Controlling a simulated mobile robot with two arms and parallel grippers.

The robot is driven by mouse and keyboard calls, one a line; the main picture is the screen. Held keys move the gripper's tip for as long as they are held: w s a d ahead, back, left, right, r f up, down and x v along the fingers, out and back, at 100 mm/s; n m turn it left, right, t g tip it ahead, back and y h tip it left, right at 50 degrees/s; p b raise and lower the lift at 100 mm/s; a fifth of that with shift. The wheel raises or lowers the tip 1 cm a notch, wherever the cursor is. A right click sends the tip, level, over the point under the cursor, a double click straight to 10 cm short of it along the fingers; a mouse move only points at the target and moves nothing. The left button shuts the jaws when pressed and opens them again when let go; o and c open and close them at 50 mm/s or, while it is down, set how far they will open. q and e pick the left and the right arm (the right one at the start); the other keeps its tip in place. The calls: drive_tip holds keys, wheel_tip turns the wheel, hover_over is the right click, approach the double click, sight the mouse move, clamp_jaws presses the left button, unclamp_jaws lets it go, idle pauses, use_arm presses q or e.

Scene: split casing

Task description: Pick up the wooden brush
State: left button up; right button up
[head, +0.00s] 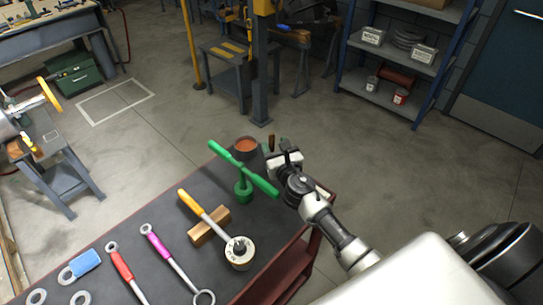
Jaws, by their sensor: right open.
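A tan wooden block (202,232) lies on the dark worktop; it may be the wooden brush, but I cannot make out bristles. A tool with a yellow handle (190,203) and a round pale head (239,252) lies across it and hides its middle. My right gripper (278,148) is open at the far right edge of the worktop, beyond the block and to its right. Small brown and dark upright shapes show at its tips, too small to identify. My left gripper is not in view.
A green T-shaped tool (243,172) stands upright between the block and my right gripper. A dark pot with orange contents (246,147) is behind it. Red (121,264) and magenta (158,243) wrenches and a blue-handled piece (82,264) lie at the front left.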

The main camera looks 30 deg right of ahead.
drive_tip(key=w, duration=0.4)
drive_tip(key=shift+w+d, duration=0.2)
drive_tip(key=shift+d, duration=0.1)
drive_tip(key=shift+w, duration=0.3)
drive_tip(key=shift+s+r, duration=0.1)
drive_tip(key=shift+c, duration=0.4)
